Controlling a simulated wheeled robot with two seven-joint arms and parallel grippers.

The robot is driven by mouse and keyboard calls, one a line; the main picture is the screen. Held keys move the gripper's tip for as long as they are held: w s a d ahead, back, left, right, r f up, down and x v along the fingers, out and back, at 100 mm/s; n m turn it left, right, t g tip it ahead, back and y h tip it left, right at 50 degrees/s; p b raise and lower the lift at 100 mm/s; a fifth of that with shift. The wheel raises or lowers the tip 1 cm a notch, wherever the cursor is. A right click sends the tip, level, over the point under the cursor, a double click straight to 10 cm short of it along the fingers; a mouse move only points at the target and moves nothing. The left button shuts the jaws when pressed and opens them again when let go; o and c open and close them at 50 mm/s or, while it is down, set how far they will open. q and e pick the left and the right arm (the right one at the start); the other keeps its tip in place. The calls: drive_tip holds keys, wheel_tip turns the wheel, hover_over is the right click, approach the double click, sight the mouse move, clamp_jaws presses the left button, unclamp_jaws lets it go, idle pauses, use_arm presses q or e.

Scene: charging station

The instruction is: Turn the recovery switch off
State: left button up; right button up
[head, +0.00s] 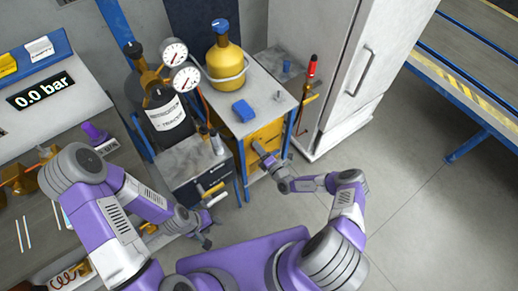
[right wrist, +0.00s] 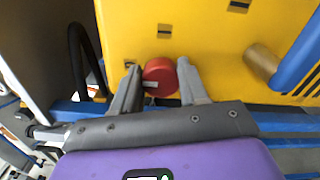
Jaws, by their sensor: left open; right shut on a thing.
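The recovery switch looks to be a round red knob (right wrist: 160,77) on the front of a yellow machine (right wrist: 205,45). In the right wrist view my right gripper (right wrist: 158,84) has one finger on each side of the knob and is shut on it. A pale mark shows on the knob's left side. In the head view my right gripper (head: 262,152) is at the front of the yellow machine (head: 268,133) and hides the knob. My left gripper (head: 207,241) is open and empty, low in front of the grey cart.
A brass-coloured fitting (right wrist: 262,64) and a blue frame post (right wrist: 300,50) stand right of the knob. A yellow tank (head: 226,62) and a blue block (head: 243,111) are on the tabletop above. A black cylinder with gauges (head: 166,118) stands left. The floor at right is clear.

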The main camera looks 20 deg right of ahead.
drive_tip(key=o, duration=1.1)
drive_tip(key=shift+c, duration=0.2)
drive_tip(key=p+v, duration=0.1)
drive_tip(key=v, duration=0.6)
drive_tip(key=shift+s+d, duration=0.15)
drive_tip(key=shift+s, duration=0.15)
